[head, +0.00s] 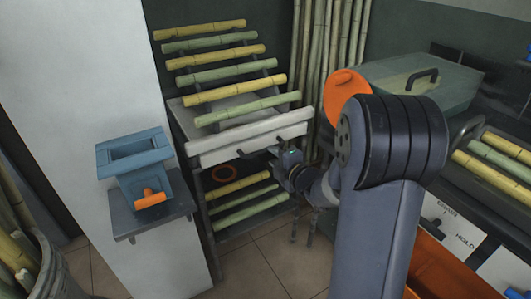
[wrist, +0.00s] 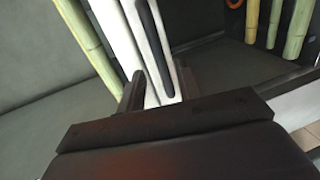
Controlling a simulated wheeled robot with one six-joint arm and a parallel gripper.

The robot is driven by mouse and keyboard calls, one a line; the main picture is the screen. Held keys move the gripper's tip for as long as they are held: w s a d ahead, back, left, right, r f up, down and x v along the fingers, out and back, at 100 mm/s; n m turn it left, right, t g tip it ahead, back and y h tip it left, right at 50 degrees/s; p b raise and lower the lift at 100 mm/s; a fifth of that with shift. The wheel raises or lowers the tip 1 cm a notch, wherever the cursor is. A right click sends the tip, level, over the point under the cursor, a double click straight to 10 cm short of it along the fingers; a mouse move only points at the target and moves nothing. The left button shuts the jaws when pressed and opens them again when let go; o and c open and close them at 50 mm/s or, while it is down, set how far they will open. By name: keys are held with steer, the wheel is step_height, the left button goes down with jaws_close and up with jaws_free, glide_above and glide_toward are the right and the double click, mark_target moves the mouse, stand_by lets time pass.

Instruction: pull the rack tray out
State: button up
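The rack tray (head: 215,157) has a long white front panel and sits in the rack below the sloped canes. A dark bar handle (head: 262,147) runs along its front. My gripper (head: 281,161) is close to the right part of this front, below the handle; my arm hides some of the right side. In the wrist view the two dark fingers (wrist: 161,86) are apart, with the white panel and the end of the black handle (wrist: 153,40) showing between and beyond them. The gripper is open; I cannot tell whether a finger touches the handle.
Yellow and green canes (head: 235,93) lie on the rack above, with more canes (head: 240,187) below. A blue box (head: 135,160) with an orange handle stands on a left shelf. A cane bin (head: 55,275) is at lower left. A press counter (head: 460,225) stands right. Floor shows in front.

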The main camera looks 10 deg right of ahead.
mark_target(265, 151)
steer(key=x, duration=0.6)
steer(key=shift+b, duration=0.3)
steer(key=shift+c, duration=0.2)
jaws_close()
